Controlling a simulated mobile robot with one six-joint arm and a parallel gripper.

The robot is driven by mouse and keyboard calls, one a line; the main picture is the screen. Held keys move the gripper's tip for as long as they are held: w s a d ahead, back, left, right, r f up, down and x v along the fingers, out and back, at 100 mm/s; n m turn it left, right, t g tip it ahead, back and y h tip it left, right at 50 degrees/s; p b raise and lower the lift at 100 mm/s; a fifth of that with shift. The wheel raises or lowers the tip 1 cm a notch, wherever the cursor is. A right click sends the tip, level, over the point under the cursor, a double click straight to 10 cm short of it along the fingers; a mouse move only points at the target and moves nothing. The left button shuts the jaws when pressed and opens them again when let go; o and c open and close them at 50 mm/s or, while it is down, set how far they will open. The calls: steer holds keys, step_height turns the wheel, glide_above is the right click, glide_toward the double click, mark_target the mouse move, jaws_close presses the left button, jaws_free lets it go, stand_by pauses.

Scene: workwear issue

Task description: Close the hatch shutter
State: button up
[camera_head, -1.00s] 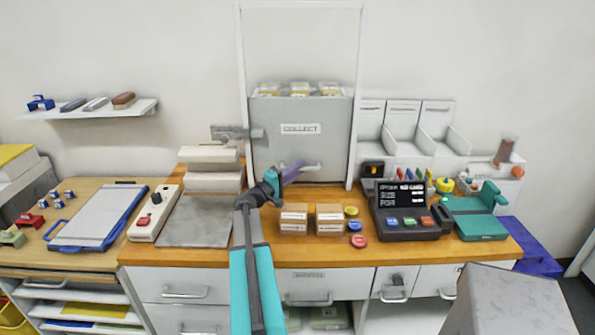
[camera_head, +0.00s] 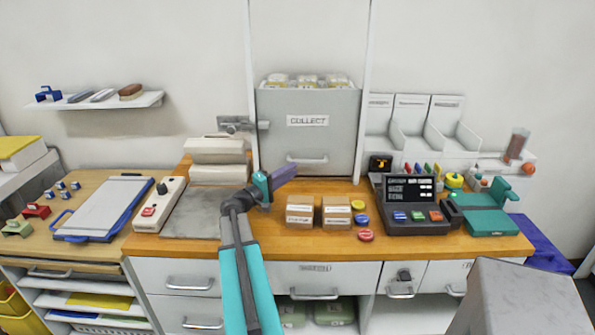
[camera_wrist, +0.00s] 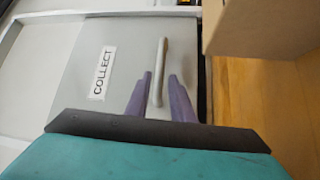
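The hatch shutter is a grey panel (camera_head: 335,135) labelled COLLECT, with a bar handle (camera_head: 318,160) near its bottom. It stands upright in a tall white frame (camera_head: 369,60), its lower edge close to the counter. Above its top edge the frame is open, and yellow-and-white packs (camera_head: 308,80) show behind. My gripper (camera_head: 294,172) is in front of the panel, just left of and below the handle's middle. In the wrist view, its purple fingers (camera_wrist: 160,76) are apart, with the handle (camera_wrist: 159,65) appearing between them and a gap on each side. The gripper holds nothing.
Two cardboard boxes (camera_head: 318,211) and coloured discs (camera_head: 359,219) stand on the counter (camera_head: 285,246) right of my gripper. A dark terminal (camera_head: 410,208) is farther right. A grey slab (camera_head: 192,212) and stacked pale blocks (camera_head: 217,160) are left. A grey latch (camera_head: 235,124) sits beside the frame.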

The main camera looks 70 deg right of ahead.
steer(key=b+v, duration=0.1)
steer(key=v, duration=0.5)
steer(key=shift+c, duration=0.2)
